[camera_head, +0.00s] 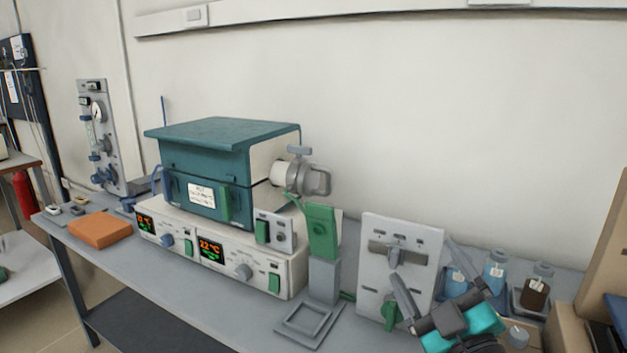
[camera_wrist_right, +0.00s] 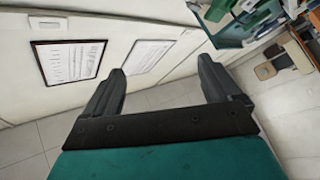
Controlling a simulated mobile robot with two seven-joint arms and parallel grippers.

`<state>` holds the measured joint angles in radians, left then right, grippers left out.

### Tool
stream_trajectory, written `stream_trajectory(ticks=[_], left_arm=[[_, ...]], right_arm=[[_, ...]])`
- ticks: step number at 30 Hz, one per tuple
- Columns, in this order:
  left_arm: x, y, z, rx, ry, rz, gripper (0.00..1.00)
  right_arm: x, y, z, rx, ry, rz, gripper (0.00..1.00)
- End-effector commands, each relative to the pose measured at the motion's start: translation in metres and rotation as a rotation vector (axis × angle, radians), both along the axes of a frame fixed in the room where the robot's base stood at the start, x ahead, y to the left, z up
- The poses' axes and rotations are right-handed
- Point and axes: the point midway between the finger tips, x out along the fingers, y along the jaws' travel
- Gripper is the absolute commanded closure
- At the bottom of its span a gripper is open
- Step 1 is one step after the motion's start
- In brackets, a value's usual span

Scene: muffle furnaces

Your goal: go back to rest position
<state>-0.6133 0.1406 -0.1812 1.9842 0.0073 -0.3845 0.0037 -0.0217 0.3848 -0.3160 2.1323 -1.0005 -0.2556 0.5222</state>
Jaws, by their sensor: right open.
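My right gripper (camera_head: 424,264) shows at the lower right of the head view, in front of the white panel with a grey lever and a green knob (camera_head: 391,313). Its two dark fingers are spread apart with nothing between them. In the right wrist view the same gripper (camera_wrist_right: 160,72) is open and empty, with wall and floor seen past its fingers. I cannot tell whether it touches the panel or the bench. My left gripper is in neither view.
A teal muffle furnace (camera_head: 215,150) stands on a white control unit (camera_head: 215,248) on the grey bench (camera_head: 105,270). An orange block (camera_head: 100,230) lies at left. Several bottles (camera_head: 495,270) stand close beside my right gripper. Cardboard-coloured boxes (camera_head: 602,262) stand at far right.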

Motion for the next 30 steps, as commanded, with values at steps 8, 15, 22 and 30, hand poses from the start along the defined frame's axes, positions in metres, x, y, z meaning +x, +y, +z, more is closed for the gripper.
stream_trajectory(ticks=[8,15,22,30], left_arm=[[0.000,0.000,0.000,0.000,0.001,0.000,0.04],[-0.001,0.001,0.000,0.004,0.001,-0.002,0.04],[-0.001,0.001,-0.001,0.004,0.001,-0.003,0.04],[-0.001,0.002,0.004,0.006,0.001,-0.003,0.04]], right_arm=[[-0.056,-0.072,-0.119,0.338,0.598,-0.394,0.10],[-0.139,-0.071,-0.200,0.426,1.098,-0.505,0.10],[-0.206,-0.054,-0.232,0.437,1.426,-0.495,0.10],[-0.237,-0.038,-0.248,0.437,1.576,-0.434,0.10]])
